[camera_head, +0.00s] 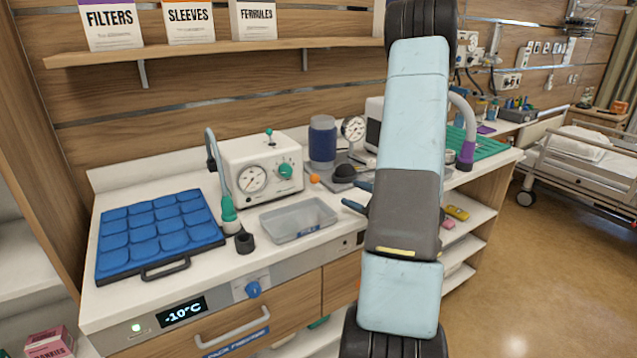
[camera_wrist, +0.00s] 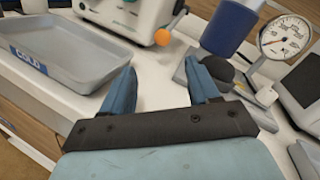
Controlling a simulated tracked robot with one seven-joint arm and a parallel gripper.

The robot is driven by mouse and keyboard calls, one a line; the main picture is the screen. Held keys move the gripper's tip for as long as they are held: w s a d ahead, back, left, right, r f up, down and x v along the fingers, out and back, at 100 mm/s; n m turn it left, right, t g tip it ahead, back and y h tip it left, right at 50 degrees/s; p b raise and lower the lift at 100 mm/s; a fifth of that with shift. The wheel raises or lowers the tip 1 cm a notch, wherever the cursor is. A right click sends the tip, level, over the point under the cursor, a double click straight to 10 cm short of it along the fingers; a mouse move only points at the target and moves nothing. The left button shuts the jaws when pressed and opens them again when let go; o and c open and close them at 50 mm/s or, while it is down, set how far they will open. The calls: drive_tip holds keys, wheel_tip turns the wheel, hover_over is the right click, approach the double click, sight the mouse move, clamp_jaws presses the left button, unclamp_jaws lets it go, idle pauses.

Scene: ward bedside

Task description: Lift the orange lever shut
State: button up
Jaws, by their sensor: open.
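The orange lever shows as a round orange knob (camera_head: 315,178) low at the right front of a white machine (camera_head: 262,168) with a gauge. In the wrist view the orange knob (camera_wrist: 162,37) sits at the end of a short dark arm, beside the machine's base (camera_wrist: 125,15). My gripper (camera_head: 354,195) is over the counter, to the right of and nearer than the knob. In the wrist view my gripper (camera_wrist: 160,75) has its two blue fingers spread, with nothing between them. The knob lies beyond the fingertips, apart from them.
A grey tray labelled COLD (camera_head: 298,217) lies left of my gripper. A dark dome on a stand (camera_wrist: 215,70), a blue cylinder (camera_wrist: 230,28) and a pressure gauge (camera_wrist: 285,37) crowd the right. A blue padded mat (camera_head: 158,228) fills the counter's left.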

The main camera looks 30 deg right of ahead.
sight(318, 180)
drive_tip(key=shift+w+f, duration=0.15)
drive_tip(key=shift+w, duration=0.3)
drive_tip(key=x, duration=1.2)
drive_tip(key=shift+w+a, duration=0.1)
drive_tip(key=shift+w, duration=0.3)
